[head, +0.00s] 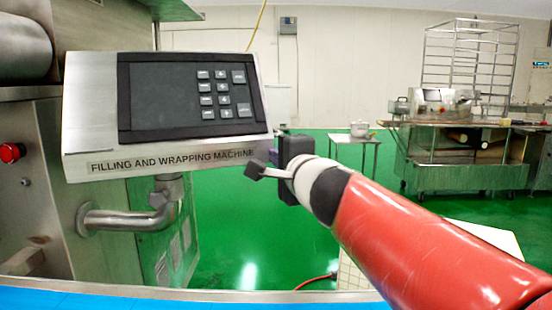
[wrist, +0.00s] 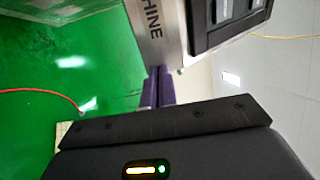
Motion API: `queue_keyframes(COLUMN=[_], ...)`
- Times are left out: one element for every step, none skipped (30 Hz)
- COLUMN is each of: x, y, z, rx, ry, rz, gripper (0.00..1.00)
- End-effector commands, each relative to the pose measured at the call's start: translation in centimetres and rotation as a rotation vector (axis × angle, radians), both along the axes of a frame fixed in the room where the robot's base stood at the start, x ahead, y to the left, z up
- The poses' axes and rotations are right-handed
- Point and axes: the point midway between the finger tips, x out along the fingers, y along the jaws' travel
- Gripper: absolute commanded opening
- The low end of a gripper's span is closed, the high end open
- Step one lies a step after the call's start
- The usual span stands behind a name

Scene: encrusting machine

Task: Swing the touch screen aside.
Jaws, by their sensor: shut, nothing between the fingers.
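The touch screen (head: 92,100) is a silver box with a dark display, a keypad and the label "FILLING AND WRAPPING MACHINE". It is mounted on a bent metal pipe arm (head: 135,219) at the left in the head view. Its lower right part also shows at the top of the wrist view (wrist: 150,35). My gripper (head: 273,158) is beside the screen's lower right corner. Its purple fingers (wrist: 157,85) are shut and empty, with their tips at the box's edge in the wrist view. I cannot tell whether they touch it.
The machine body (head: 60,150) with a red button (head: 11,152) stands at the left. A blue surface (head: 120,299) runs along the bottom left. Green floor lies open behind the screen. A small table (head: 350,137) and a steel workbench (head: 455,175) stand farther back.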

Motion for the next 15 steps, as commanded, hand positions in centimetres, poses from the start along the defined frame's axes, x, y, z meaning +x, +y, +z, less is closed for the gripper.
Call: queue_keyframes(x=[0.0,0.0,0.0,0.0,0.0,0.0,0.1,0.2,0.4,0.5,0.8,1.1,1.5,1.8,2.3], y=[0.0,0.0,0.0,0.0,0.0,0.0,0.0,0.0,-0.1,-0.1,-0.1,-0.2,-0.2,-0.3,-0.3], z=[0.0,0.0,0.0,0.0,0.0,0.0,0.0,0.0,0.0,0.0,0.0,0.0,0.0,0.0,0.0], rx=[0.000,0.000,0.000,0.000,0.000,0.000,0.000,0.000,0.000,-0.001,0.001,0.000,-0.001,0.000,0.000], ry=[0.000,0.000,0.000,0.000,0.000,0.000,0.000,0.001,0.001,0.001,0.001,0.001,0.002,0.002,0.002], rz=[0.000,0.000,0.000,0.000,0.001,0.002,0.005,0.008,0.016,0.023,0.031,0.045,0.057,0.072,0.093], gripper=[0.00,0.00,0.00,0.00,0.00,0.00,0.00,0.00,0.00,0.00,0.00,0.00,0.00,0.00,0.00])
